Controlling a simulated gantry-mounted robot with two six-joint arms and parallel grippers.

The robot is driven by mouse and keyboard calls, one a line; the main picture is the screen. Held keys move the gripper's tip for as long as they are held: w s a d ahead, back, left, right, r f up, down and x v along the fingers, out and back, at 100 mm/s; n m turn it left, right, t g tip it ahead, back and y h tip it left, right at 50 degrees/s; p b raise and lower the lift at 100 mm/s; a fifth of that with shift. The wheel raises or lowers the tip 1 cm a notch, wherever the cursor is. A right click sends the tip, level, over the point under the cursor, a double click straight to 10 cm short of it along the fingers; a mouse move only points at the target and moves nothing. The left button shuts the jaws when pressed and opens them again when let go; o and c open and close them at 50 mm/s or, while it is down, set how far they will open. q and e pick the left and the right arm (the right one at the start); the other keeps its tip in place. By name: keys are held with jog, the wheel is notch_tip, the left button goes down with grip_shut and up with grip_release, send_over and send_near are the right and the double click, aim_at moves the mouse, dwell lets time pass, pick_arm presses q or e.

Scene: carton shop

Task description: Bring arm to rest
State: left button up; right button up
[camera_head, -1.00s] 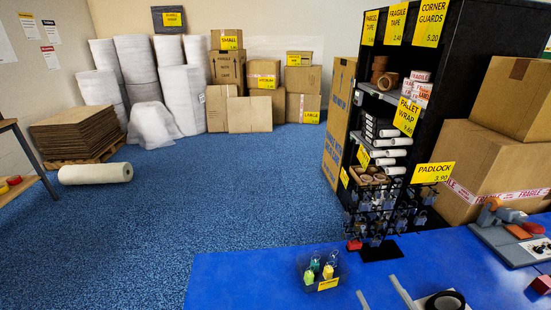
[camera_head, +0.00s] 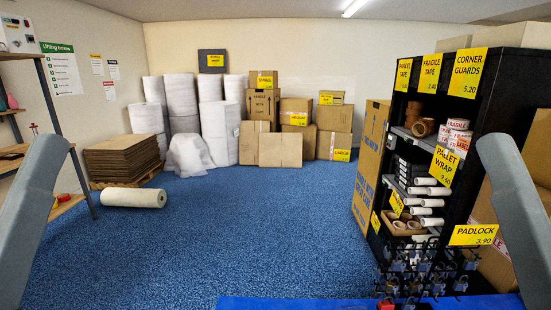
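Grey links of my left arm (camera_head: 32,225) stand raised at the left edge of the head view. Grey links of my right arm (camera_head: 518,205) stand raised at the right edge. Both grippers are outside the picture, so their state is hidden. Neither visible arm part shows anything held.
A blue table (camera_head: 300,302) edge shows at the bottom. A black shelf (camera_head: 500,130) with tapes, wrap and padlocks (camera_head: 415,280) stands at the right. Blue carpet (camera_head: 240,235) lies open in the middle. A white roll (camera_head: 134,197), flat cardboard (camera_head: 122,158) and cartons (camera_head: 282,150) are farther back.

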notch_tip(320, 180, up, 30)
jog(key=p, duration=2.6)
jog(key=shift+w+f, duration=0.15)
jog(key=shift+f, duration=0.1)
jog(key=shift+d+h, duration=0.1)
jog(key=shift+h, duration=0.2)
